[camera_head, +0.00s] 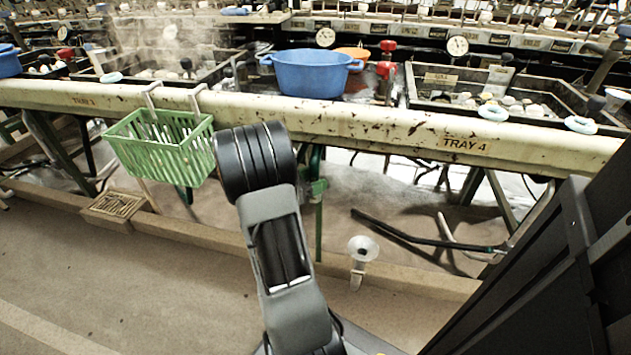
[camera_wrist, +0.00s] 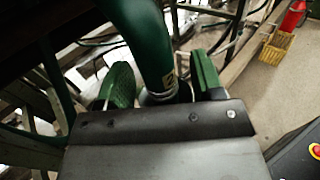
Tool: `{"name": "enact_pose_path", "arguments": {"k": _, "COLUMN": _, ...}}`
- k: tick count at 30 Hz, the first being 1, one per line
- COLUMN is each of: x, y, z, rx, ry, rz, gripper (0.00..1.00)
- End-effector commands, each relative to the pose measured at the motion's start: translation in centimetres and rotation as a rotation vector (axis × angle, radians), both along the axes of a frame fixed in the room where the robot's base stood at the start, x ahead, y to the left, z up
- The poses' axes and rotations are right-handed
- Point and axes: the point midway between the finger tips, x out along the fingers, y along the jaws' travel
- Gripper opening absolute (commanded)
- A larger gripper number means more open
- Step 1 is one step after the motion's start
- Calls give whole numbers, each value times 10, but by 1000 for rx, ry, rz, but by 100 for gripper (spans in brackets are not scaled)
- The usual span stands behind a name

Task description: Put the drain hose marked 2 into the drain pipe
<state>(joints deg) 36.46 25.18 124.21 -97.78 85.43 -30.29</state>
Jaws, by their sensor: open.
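A thick dark green hose (camera_wrist: 140,30) hangs down in the wrist view, with a pale tag and a metal ring near its lower end. Its number is too small to read for sure. My gripper (camera_wrist: 162,82) is open, with one green-padded finger on each side of the hose. I cannot tell whether either pad touches it. The hose's lower end is hidden behind my gripper body. In the head view a green upright (camera_head: 319,210) shows under the trough, and my arm covers most of my gripper. A pale funnel-topped pipe (camera_head: 361,250), likely the drain pipe, stands at the floor kerb.
The long trough edge (camera_head: 400,128) marked TRAY 4 runs across, with a green basket (camera_head: 160,150) hung on it. A blue tub (camera_head: 310,75) sits above. Black hose (camera_head: 430,238) lies under the trough. A floor grate (camera_head: 115,206) lies left; the front floor is clear.

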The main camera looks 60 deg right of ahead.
Motion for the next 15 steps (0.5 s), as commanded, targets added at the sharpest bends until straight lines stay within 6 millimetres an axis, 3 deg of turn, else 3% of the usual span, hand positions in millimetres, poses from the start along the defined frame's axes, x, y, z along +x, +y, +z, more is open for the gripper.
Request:
{"name": "enact_pose_path", "arguments": {"k": 13, "x": -3, "y": -6, "z": 0, "rx": 0, "ry": 0, "rz": 1, "gripper": 61}}
{"name": "enact_pose_path", "arguments": {"k": 15, "x": -3, "y": -6, "z": 0, "rx": 0, "ry": 0, "rz": 1, "gripper": 55}}
